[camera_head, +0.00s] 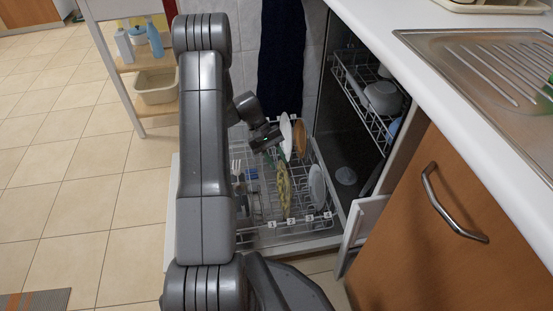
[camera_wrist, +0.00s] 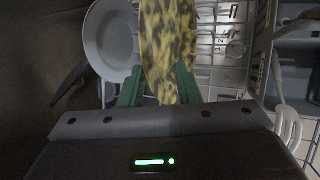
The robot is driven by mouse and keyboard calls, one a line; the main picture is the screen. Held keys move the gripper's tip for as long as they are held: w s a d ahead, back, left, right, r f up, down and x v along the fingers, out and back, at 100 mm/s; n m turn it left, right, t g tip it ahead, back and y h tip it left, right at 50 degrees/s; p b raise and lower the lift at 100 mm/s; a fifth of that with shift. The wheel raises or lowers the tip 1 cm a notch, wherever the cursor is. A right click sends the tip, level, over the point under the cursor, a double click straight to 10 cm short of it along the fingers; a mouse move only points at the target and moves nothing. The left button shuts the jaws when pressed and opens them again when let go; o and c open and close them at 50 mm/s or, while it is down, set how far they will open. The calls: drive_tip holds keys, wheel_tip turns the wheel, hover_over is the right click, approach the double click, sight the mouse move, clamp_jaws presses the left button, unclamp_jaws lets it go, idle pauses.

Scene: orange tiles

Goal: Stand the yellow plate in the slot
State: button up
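The yellow plate (camera_head: 284,185) has dark speckles and is on edge over the lower dishwasher rack (camera_head: 262,228), near the numbered front labels. Its lower edge is near label 2, but I cannot tell whether it rests in a slot. My gripper (camera_head: 279,152) is at its upper far edge. In the wrist view, the green fingers of my gripper (camera_wrist: 160,82) are on both sides of the plate (camera_wrist: 167,40) and appear closed on it. The plate looks slightly slanted between them. The contact with the rack is hidden.
An orange plate (camera_head: 300,138) is behind. The upper rack (camera_head: 362,95) and counter (camera_head: 450,40) bound the right.

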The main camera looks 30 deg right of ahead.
drive_tip(key=p+v, duration=0.4)
drive_tip(key=v, duration=0.9)
drive_tip(key=shift+w+a+r, duration=0.15)
drive_tip(key=shift+w+r, duration=0.1)
drive_tip(key=shift+w, duration=0.05)
drive_tip(key=b+x, duration=0.3)
drive_tip(key=x, duration=1)
drive_tip(key=shift+s, duration=0.3)
drive_tip(key=shift+r, duration=0.2)
